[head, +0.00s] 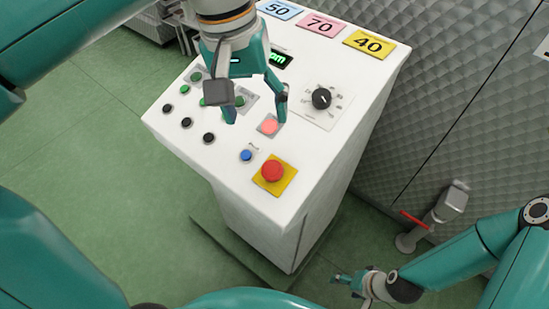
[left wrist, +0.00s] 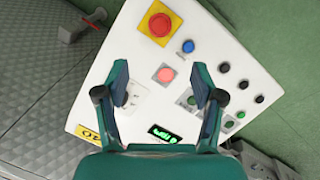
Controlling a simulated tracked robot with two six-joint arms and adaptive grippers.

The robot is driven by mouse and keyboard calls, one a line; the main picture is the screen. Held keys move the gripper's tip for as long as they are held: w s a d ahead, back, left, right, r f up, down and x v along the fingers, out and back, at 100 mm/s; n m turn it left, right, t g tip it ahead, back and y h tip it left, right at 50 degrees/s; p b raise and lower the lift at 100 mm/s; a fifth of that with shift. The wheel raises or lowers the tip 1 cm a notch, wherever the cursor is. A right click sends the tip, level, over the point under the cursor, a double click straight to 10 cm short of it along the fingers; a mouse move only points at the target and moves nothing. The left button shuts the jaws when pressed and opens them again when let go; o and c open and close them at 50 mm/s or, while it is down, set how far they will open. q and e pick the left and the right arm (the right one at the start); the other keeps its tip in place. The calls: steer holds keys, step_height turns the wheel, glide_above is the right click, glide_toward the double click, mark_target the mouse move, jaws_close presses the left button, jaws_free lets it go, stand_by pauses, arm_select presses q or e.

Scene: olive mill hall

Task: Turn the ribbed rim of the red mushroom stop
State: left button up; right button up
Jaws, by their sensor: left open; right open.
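The red mushroom stop (head: 272,170) sits on a yellow square plate (head: 287,185) at the near right corner of the white console top. It also shows in the left wrist view (left wrist: 159,24), at the top, beyond my fingertips. Its rim is too small to make out ribs. My left gripper (head: 257,118) is open and empty above the console, on the far side of the stop and apart from it. In the left wrist view its two fingers (left wrist: 160,69) stand apart around a lit pink-red button. My right gripper (head: 345,283) is open and empty, low at the right beside the console.
A lit pink-red button (head: 269,126) and a blue button (head: 246,155) lie near the stop. Several black and green buttons, a black rotary knob (head: 321,98), a green display (head: 279,59) and number cards share the console. A red-handled valve (head: 414,220) stands by the quilted metal wall.

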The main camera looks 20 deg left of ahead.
mark_target(271, 166)
arm_select(q)
steer(key=f, duration=0.4)
steer(key=d+f, duration=0.1)
steer(key=f, duration=0.4)
steer(key=d+f+b, duration=0.1)
steer(key=f, duration=0.4)
steer(key=shift+w+d+f, duration=0.1)
steer(key=shift+w+f, duration=0.05)
steer(key=shift+w, duration=0.1)
